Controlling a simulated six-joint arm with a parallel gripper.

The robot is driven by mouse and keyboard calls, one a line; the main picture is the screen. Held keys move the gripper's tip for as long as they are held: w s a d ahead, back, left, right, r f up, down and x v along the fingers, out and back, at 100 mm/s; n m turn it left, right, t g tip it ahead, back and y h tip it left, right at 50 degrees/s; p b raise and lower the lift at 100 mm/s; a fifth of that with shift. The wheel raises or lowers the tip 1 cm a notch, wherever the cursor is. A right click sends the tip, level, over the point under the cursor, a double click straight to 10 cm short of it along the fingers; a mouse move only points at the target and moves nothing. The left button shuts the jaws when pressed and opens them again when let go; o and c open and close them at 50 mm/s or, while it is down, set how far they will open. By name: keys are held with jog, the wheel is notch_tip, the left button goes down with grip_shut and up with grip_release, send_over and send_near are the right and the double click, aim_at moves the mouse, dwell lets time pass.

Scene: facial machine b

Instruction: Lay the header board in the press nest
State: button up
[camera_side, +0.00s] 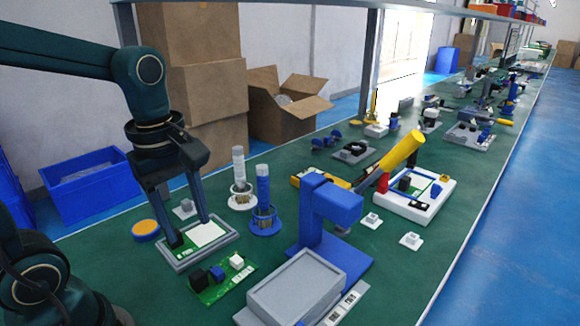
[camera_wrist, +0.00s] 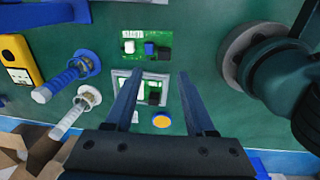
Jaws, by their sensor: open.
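My gripper (camera_side: 189,232) is open, with its fingers low over a grey frame tray (camera_side: 168,264). In the wrist view the open fingers (camera_wrist: 160,75) flank part of the tray. A green board (camera_side: 180,254) with a large white area and a dark block lies in the tray. A second green board (camera_side: 209,293) with black, blue and white blocks lies flat on the mat beside it. I cannot tell for sure which is the header board.
A grey block-like tray (camera_side: 297,287) stands in front of the press. Two upright cylinders, white (camera_side: 238,168) and blue (camera_side: 263,186), stand behind my gripper. An orange-topped blue disc (camera_side: 146,230) lies left. A white fixture (camera_side: 400,207) holds another green board.

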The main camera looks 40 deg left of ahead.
aim_at(198, 274)
jog(key=shift+n+g, duration=0.4)
jog(key=shift+g, duration=0.1)
jog(key=shift+w+a+f, duration=0.1)
jog(key=shift+a+f, duration=0.1)
jog(key=shift+f, duration=1.7)
jog(key=shift+a+f, duration=0.2)
jog(key=shift+f, duration=1.75)
jog(key=shift+w+a+f, duration=0.1)
jog(key=shift+a+f, duration=0.1)
jog(key=shift+f, duration=1.7)
grip_shut()
jog(key=shift+r, duration=3.5)
